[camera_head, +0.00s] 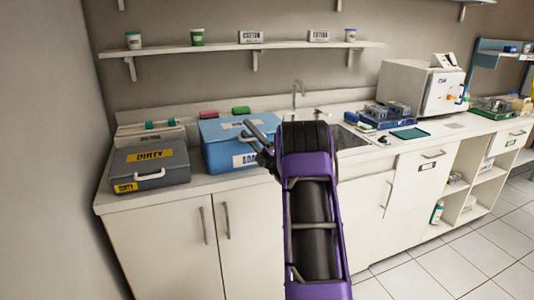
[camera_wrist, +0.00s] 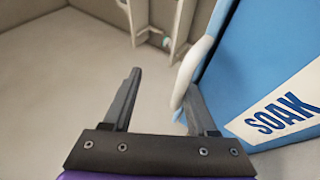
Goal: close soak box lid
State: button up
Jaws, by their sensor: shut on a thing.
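The SOAK label (camera_wrist: 283,113) is close on the right.
A grey DIRTY box (camera_head: 150,168) stands left of the soak box. Red (camera_head: 208,114) and green (camera_head: 241,110) items lie behind it. The sink (camera_head: 345,138) and blue trays (camera_head: 385,115) are to the right. A shelf (camera_head: 240,47) hangs above.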

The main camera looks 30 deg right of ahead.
jog(key=o, duration=0.5)
jog(key=shift+g, duration=0.3)
jog(key=s+f, duration=0.2)
jog(key=s+d+f, duration=0.1)
jog(key=s+f, duration=0.2)
jog(key=s+d+f, duration=0.1)
jog(key=s+f, duration=0.1)
jog(key=shift+s+d+f, duration=0.25)
jog(key=shift+s+f, duration=0.05)
jog(key=shift+f, duration=0.05)
jog(key=s, duration=0.2)
jog(key=s+d, duration=0.1)
jog(key=s, duration=0.3)
jog(key=shift+s+d+f, duration=0.1)
jog(key=shift+d+f, duration=0.2)
jog(key=shift+d, duration=0.1)
jog(key=c, duration=0.5)
jog(key=shift+s+a+f, duration=0.1)
jog(key=shift+s+f, duration=0.1)
jog(key=shift+s, duration=0.15)
jog(key=shift+w, duration=0.2)
jog(key=shift+w, duration=0.1)
